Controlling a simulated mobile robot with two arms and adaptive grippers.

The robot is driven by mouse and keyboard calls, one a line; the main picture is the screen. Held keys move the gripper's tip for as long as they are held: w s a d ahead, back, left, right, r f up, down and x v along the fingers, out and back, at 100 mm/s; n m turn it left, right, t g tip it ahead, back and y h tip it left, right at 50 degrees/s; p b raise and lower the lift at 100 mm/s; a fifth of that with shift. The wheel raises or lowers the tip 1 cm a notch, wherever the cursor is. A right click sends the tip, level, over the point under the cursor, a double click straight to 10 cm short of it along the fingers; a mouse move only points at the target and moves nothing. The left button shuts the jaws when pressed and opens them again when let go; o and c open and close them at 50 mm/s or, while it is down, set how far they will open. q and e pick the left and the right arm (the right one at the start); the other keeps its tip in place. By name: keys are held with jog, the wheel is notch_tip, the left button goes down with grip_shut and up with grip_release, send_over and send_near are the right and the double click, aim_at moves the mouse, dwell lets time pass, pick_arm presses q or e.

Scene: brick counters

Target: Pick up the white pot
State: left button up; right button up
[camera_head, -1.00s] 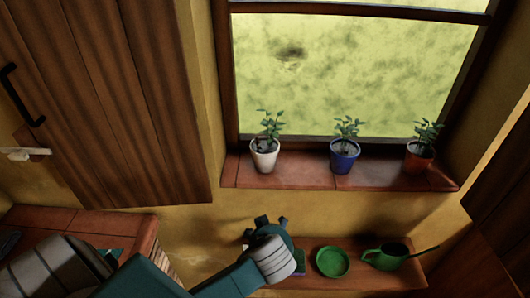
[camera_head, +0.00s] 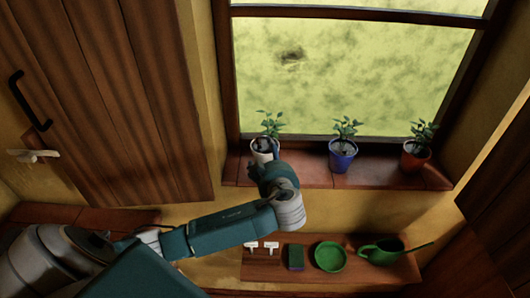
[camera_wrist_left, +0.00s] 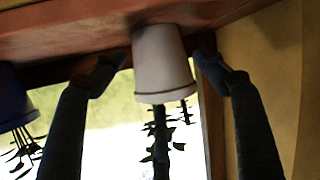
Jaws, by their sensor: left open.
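The white pot (camera_head: 259,156) with a green plant stands on the brick window sill (camera_head: 305,175), at its left end. My left gripper (camera_head: 265,164) is at the pot, partly covering it in the head view. In the left wrist view, which is upside down, the white pot (camera_wrist_left: 162,62) sits between the two spread fingers of the left gripper (camera_wrist_left: 158,72). The fingers are open, one on each side, with gaps to the pot's walls. The pot's plant hangs downward in that picture. My right gripper is not in view.
A blue pot (camera_head: 342,154) and a red-orange pot (camera_head: 414,157) with plants stand further right on the sill. A lower shelf (camera_head: 330,279) holds two small white items, a sponge-like block (camera_head: 296,257), a green saucer (camera_head: 331,257) and a green watering can (camera_head: 381,251). Wooden doors (camera_head: 130,100) close off the left.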

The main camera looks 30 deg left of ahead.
pick_arm(q)
jog(key=p+x, duration=0.2)
jog(key=x, duration=0.1)
jog(key=shift+w+a, duration=0.1)
jog(key=shift+a, duration=0.05)
jog(key=shift+w+a+f, duration=0.3)
jog(key=shift+f, duration=0.15)
jog(key=shift+r, duration=0.1)
jog(key=c, duration=1.5)
jog(key=shift+o, duration=0.2)
